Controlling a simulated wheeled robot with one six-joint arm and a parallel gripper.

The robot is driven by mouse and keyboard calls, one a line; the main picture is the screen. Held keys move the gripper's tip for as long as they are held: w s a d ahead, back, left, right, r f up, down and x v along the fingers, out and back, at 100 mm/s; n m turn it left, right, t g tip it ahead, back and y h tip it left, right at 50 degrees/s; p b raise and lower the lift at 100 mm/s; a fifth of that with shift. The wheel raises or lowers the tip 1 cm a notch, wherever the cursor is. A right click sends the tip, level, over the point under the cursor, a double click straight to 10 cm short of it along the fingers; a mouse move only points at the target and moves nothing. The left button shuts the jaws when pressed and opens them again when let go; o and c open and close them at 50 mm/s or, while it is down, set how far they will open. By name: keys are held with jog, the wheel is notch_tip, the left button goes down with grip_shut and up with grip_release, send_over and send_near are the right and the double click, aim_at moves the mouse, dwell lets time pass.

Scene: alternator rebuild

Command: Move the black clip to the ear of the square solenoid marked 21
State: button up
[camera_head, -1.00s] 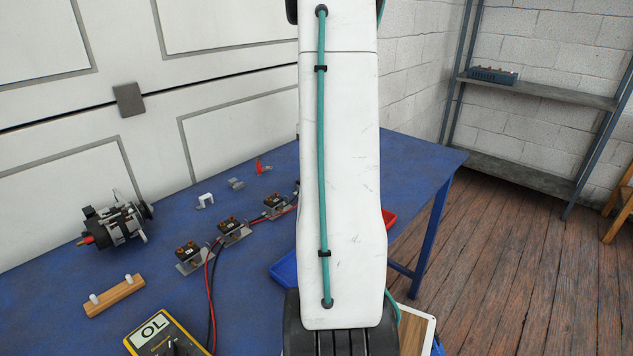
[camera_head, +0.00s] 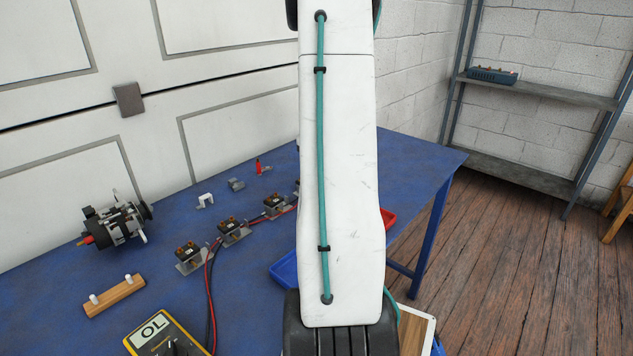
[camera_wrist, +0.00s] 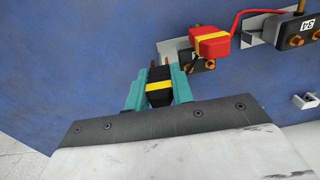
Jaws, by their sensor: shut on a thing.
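In the wrist view my gripper (camera_wrist: 158,94) has its teal fingers shut on the black clip (camera_wrist: 159,88), which has a yellow band. The clip's copper-coloured jaws point up the picture, beside a grey metal ear (camera_wrist: 172,50). I cannot tell whether they touch it. The ear belongs to a solenoid (camera_wrist: 196,62) largely covered by a red clip (camera_wrist: 211,44) with a yellow band. No number shows on this solenoid. In the head view my arm hides my gripper and the black clip.
Another solenoid (camera_wrist: 296,33) with a white label and a red lead stands at upper right in the wrist view. In the head view, several solenoids (camera_head: 188,257) stand in a row on the blue table (camera_head: 150,325). An alternator (camera_head: 115,225), a wooden block (camera_head: 114,297) and a multimeter (camera_head: 165,336) are at left.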

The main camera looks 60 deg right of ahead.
jog(key=shift+f, duration=0.4)
jog(key=o, duration=0.8)
jog(key=shift+r, duration=4.3)
